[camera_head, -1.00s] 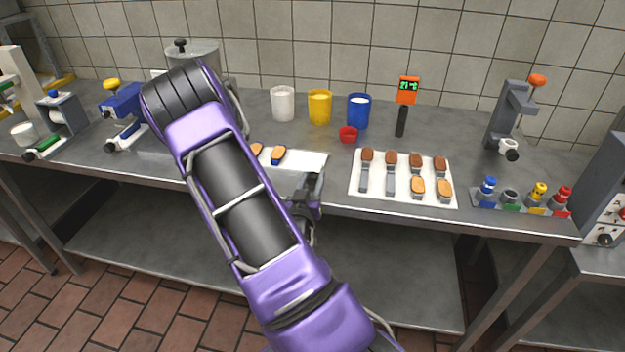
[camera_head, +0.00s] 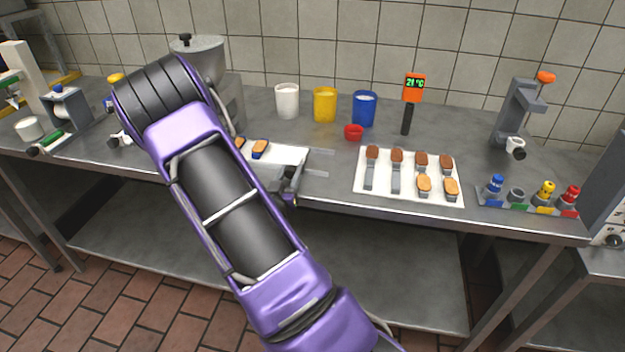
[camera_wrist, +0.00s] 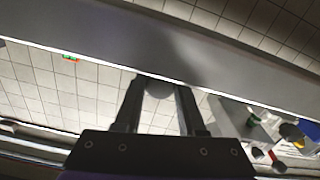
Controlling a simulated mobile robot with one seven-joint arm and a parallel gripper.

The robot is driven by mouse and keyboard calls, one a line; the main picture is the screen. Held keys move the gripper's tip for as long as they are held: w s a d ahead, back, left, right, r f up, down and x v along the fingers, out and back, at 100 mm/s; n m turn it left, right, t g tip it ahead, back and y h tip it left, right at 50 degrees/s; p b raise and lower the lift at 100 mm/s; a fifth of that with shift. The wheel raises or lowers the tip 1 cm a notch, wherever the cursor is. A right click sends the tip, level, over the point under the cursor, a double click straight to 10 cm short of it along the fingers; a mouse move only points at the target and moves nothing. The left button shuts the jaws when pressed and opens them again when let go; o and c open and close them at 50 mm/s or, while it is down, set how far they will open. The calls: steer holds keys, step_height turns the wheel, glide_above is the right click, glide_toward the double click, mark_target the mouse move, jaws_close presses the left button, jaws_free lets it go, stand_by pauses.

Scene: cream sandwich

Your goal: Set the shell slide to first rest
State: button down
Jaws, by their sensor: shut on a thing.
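The shell slide is a white plate (camera_head: 290,155) on metal rails, left of centre in the head view. Small brown shells (camera_head: 260,148) lie on it, one with a blue side. Bare rail ends (camera_head: 320,173) show to its right. My gripper (camera_head: 288,181) is at the slide's front right edge, mostly hidden by my purple arm. In the wrist view, my gripper (camera_wrist: 160,86) is shut on a round grey knob (camera_wrist: 158,89) between its fingers. I cannot see the rest marks or the slide's left end.
A white tray (camera_head: 380,192) of brown and orange pieces lies to the right. White, yellow and blue cups (camera_head: 364,109) and a small red dish (camera_head: 353,132) stand behind. Colored-top pegs (camera_head: 545,196) and a grey press (camera_head: 514,112) stand further right.

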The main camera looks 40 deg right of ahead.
steer(key=w+a, duration=0.2)
steer(key=w, duration=0.1)
steer(key=w+a+b, duration=0.1)
steer(key=w+a, duration=0.2)
steer(key=shift+w+a+r, duration=0.15)
steer(key=shift+w, duration=0.05)
steer(key=c, duration=0.5)
jaws_free()
steer(key=v, duration=1.7)
steer(key=shift+s, duration=0.25)
steer(key=shift+a, duration=0.1)
